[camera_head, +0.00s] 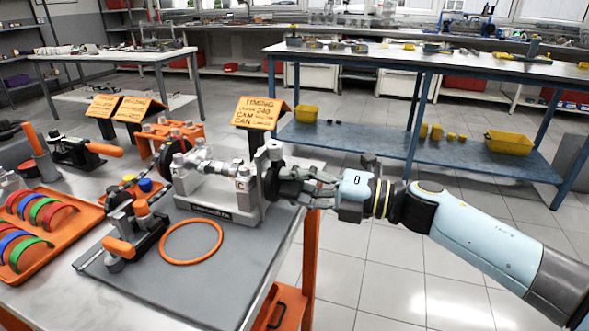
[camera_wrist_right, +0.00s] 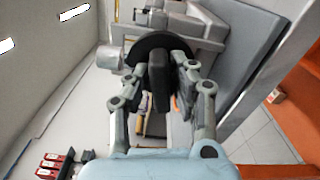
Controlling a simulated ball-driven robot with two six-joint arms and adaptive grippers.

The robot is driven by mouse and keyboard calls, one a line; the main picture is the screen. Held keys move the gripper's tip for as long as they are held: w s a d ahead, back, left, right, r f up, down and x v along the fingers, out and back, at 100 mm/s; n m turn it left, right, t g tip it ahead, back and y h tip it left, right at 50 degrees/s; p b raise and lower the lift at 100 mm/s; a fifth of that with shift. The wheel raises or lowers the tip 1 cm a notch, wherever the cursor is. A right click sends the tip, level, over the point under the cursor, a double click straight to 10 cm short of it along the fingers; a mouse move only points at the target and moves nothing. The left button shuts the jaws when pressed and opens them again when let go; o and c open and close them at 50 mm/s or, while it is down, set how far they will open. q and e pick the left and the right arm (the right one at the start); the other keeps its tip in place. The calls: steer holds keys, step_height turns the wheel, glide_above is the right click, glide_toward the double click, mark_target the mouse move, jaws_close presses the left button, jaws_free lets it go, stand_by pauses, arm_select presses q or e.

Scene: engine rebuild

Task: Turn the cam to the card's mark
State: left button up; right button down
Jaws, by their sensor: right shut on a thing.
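The orange timing card (camera_head: 258,113) stands behind the grey fixture; "TIMING" and "CAM" can be made out, but the figures are too small to read. The grey fixture (camera_head: 222,207) stands on the mat and carries a light metal shaft with lobes (camera_head: 208,168). A dark round wheel (camera_head: 270,184) sits at its right end. My right gripper (camera_head: 298,186) reaches in from the right and is shut on the wheel's dark grip bar. In the right wrist view the bar (camera_wrist_right: 158,82) lies between my fingers (camera_wrist_right: 160,88), with the wheel behind it. The wheel's marks cannot be read. My left gripper is not seen.
An orange ring (camera_head: 192,260) lies flat on the grey mat (camera_head: 175,292). A clamp with an orange handle (camera_head: 120,247) stands left of it. An orange tray (camera_head: 72,229) of coloured half-rings is at far left. Right of the bench is open floor (camera_head: 385,265).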

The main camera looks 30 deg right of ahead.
steer(key=shift+m+p, duration=0.9)
steer(key=shift+m, duration=0.3)
steer(key=shift+f, duration=0.1)
steer(key=c, duration=1.3)
jaws_free()
steer(key=shift+c, duration=0.2)
steer(key=shift+o, duration=0.4)
steer(key=shift+f, duration=0.1)
steer(key=shift+s+d, duration=0.1)
steer(key=v, duration=1.1)
steer(key=shift+s+d+r, duration=0.25)
steer(key=shift+s, duration=0.05)
